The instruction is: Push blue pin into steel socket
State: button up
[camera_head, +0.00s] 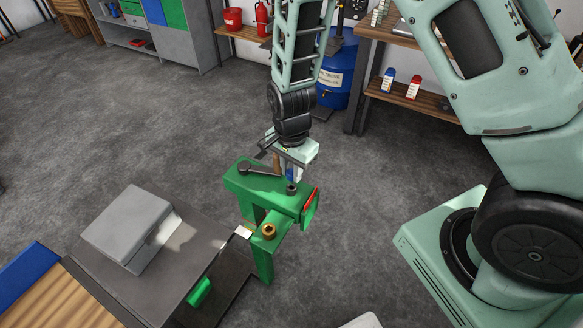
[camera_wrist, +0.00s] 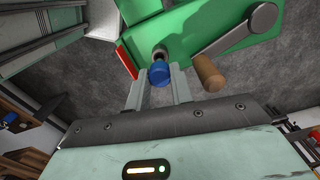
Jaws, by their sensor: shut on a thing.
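The blue pin (camera_wrist: 159,74) sits between the two finger ends of my gripper (camera_wrist: 158,82) in the wrist view. My gripper is shut on it. In the head view a little of the blue pin (camera_head: 290,174) shows below my gripper (camera_head: 289,168), which points down over the green machine. The grey steel socket (camera_head: 291,188) stands on top of the green machine (camera_head: 262,189), just under the pin. In the wrist view the socket (camera_wrist: 160,52) is right beyond the pin's end. I cannot tell whether the pin's tip has entered it.
A lever with a wooden handle (camera_wrist: 208,73) lies close beside my fingers. A brass socket (camera_head: 268,232) is on the machine's lower ledge. A grey box (camera_head: 130,222) sits on the dark table at left. A blue barrel (camera_head: 337,70) and wooden shelves stand behind. Open floor lies around.

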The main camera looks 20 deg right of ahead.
aim_at(291, 172)
jog(key=shift+f+b, duration=1.15)
jog(key=shift+f, duration=0.55)
jog(key=o, duration=1)
jog(key=shift+o, duration=0.2)
jog(key=shift+r, duration=0.15)
notch_tip(291, 172, up, 17)
jog(key=b, duration=0.1)
jog(key=shift+r, duration=0.15)
jog(key=s+a+n+b, duration=0.2)
jog(key=s+a+n, duration=0.1)
jog(key=s+n, duration=0.7)
jog(key=s+a+f+n+b, duration=0.1)
jog(key=s+a+n+b, duration=0.1)
jog(key=s+n, duration=0.8)
jog(key=shift+a+f+y+b, duration=0.3)
jog(key=shift+a+b, duration=0.1)
jog(key=shift+a, duration=0.3)
